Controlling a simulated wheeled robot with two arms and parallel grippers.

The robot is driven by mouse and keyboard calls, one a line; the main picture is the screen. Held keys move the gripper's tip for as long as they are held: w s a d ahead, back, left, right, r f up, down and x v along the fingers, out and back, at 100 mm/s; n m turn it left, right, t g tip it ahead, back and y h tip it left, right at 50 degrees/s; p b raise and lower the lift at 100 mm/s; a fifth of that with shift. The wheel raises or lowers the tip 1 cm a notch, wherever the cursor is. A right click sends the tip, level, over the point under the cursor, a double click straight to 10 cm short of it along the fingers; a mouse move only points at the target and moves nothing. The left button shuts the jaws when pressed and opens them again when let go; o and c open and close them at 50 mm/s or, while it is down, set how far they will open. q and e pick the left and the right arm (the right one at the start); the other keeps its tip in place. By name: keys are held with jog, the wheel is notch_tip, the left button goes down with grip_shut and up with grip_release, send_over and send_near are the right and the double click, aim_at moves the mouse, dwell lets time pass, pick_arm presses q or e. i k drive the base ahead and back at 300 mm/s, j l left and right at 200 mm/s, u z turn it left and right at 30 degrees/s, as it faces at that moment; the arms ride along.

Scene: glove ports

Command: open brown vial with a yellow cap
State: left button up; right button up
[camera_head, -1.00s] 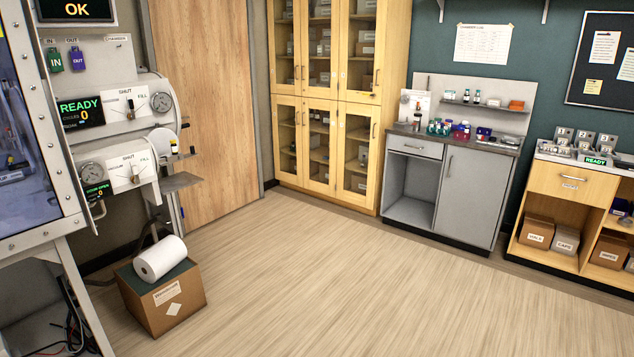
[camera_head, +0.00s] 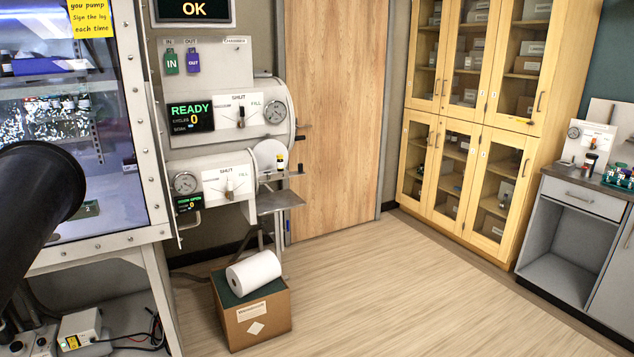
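Neither of my grippers shows in this view.
A windowed glovebox (camera_head: 137,130) fills the left, with a thick black tube-like shape (camera_head: 40,195) before it. A cardboard box (camera_head: 252,314) with a white roll (camera_head: 254,272) stands on the floor. Glass-door cabinets (camera_head: 470,140) stand behind. The middle floor is clear.

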aim_at(279, 161)
jog(key=i+l+u, duration=0.5)
jog(key=l, duration=0.35)
jog(key=i+u, duration=0.15)
jog(key=u, duration=0.5)
jog(key=i+l+u, duration=0.45)
jog(key=l, duration=0.15)
jog(key=l+u, duration=0.2)
jog(key=l, duration=0.15)
jog(key=i+l+u, duration=0.25)
jog(key=l, duration=0.15)
jog(key=k, duration=0.05)
